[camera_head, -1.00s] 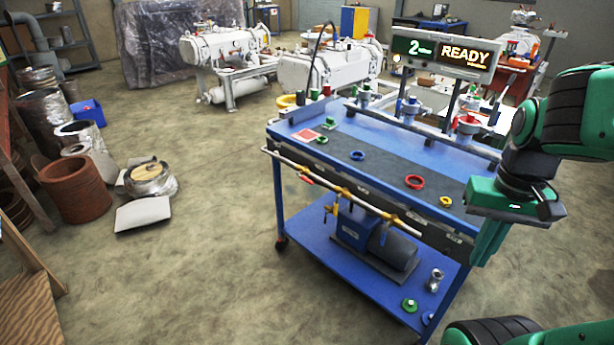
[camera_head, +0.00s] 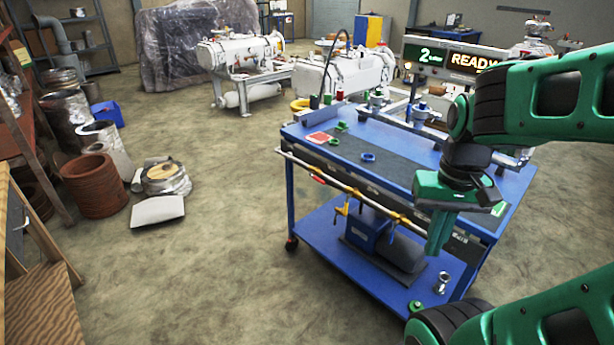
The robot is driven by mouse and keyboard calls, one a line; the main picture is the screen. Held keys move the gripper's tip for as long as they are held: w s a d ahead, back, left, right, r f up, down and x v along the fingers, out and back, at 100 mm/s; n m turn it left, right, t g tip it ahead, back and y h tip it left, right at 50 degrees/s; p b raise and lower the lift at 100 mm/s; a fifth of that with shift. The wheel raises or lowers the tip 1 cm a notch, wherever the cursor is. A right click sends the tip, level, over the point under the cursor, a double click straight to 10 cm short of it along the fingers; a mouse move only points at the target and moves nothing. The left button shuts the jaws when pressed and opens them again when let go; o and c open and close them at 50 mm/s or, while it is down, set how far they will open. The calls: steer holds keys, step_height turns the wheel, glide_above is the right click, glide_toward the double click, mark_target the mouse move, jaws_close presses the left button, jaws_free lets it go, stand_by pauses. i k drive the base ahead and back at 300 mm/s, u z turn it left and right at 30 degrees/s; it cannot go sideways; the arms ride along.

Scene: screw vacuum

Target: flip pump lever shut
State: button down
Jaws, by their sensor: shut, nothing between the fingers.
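A pump with a blue body and dark motor (camera_head: 403,252) sits on the lower shelf of the blue cart. A pale pipe (camera_head: 365,199) runs along the cart's front edge above it. A small red lever (camera_head: 318,180) shows on the pipe's left part, and a yellow valve (camera_head: 342,212) hangs further right. I cannot tell which of these is the pump lever. My gripper (camera_head: 438,240) is shut and empty, pointing down in front of the cart's right part. It is well to the right of the red lever and the yellow valve.
The cart's top (camera_head: 330,150) holds a blue ring (camera_head: 368,158) and green pieces. A sign (camera_head: 455,58) above reads 2 and part of READY. A metal fitting (camera_head: 441,283) and a green ring (camera_head: 415,306) lie on the lower shelf.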

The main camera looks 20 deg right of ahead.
mark_target(315, 178)
steer(key=u, duration=0.05)
steer(key=i, duration=1)
steer(key=z, duration=0.05)
